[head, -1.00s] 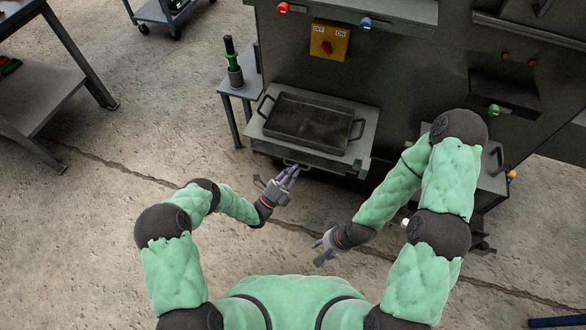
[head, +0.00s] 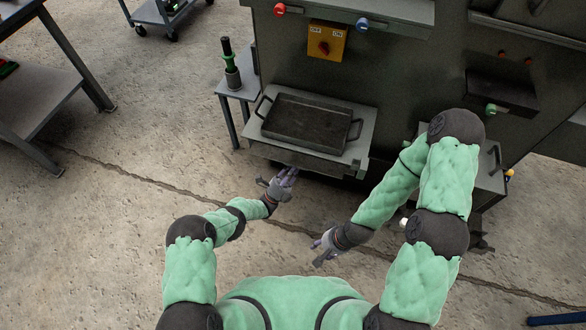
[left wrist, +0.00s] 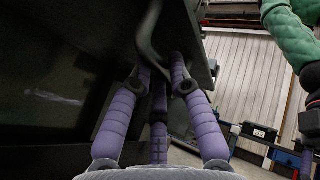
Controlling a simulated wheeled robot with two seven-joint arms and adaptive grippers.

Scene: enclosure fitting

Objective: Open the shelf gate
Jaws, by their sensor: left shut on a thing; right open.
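The shelf (head: 358,150) juts from the front of the dark machine, and the gate (head: 268,152) is its front panel. My left gripper (head: 289,172) is at the lower front edge of the gate, its fingers reaching under it. In the left wrist view my left gripper (left wrist: 160,80) is closed around a grey curved bar, the gate's handle (left wrist: 149,30), under a dark panel. The handle is hidden in the head view. My right gripper (head: 318,250) is open and empty, low in front of the shelf and apart from it.
A black tray (head: 307,122) with two side handles lies on the shelf. A small side table (head: 240,88) with a green-and-black tool (head: 230,62) stands left of it. A yellow switch box (head: 326,42) is above. The concrete floor before the shelf is clear.

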